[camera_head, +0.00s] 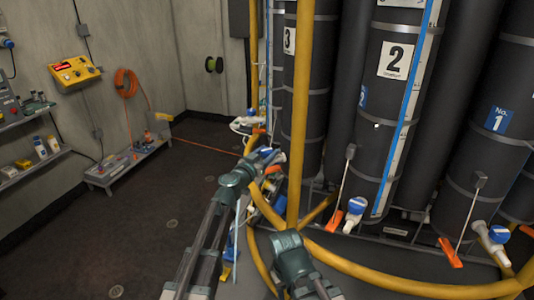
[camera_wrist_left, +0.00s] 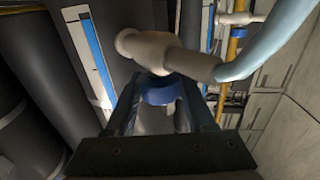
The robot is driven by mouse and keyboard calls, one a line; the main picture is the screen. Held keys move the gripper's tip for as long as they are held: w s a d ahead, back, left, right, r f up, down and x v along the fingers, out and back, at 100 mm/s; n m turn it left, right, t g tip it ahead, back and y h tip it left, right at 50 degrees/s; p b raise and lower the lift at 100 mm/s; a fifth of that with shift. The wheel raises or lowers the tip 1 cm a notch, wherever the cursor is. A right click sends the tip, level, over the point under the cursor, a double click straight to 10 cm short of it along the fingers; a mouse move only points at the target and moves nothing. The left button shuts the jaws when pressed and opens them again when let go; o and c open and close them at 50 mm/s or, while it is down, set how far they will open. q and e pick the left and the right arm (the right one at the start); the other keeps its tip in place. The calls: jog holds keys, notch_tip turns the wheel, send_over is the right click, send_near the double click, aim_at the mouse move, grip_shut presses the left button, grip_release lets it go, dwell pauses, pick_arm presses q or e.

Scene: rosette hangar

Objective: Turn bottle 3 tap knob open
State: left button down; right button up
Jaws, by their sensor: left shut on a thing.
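Bottle 3 is a tall dark cylinder with a number 3 plate (camera_head: 289,40) high on it, in the head view. In the left wrist view, a pale tap (camera_wrist_left: 170,55) with a blue knob (camera_wrist_left: 160,92) beneath it stands in front of the camera. My left gripper (camera_head: 270,157) reaches the tap low beside bottle 3. Its fingers lie on both sides of the blue knob and are shut on it. The knob's underside is partly hidden by the gripper. My other arm (camera_head: 291,255) shows at the bottom of the head view, without visible fingertips.
Bottle 2 (camera_head: 375,140) and bottle 1 (camera_head: 490,150) stand to the right with blue-knobbed taps and orange tags. A yellow upright pole (camera_head: 301,110) and a curved yellow rail (camera_head: 390,282) are close to my arms. The floor (camera_head: 110,225) at left is open.

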pick_arm(q)
jog(key=shift+c, duration=1.3)
grip_release()
jog(key=v, duration=1.4)
jog(key=shift+w, duration=0.15)
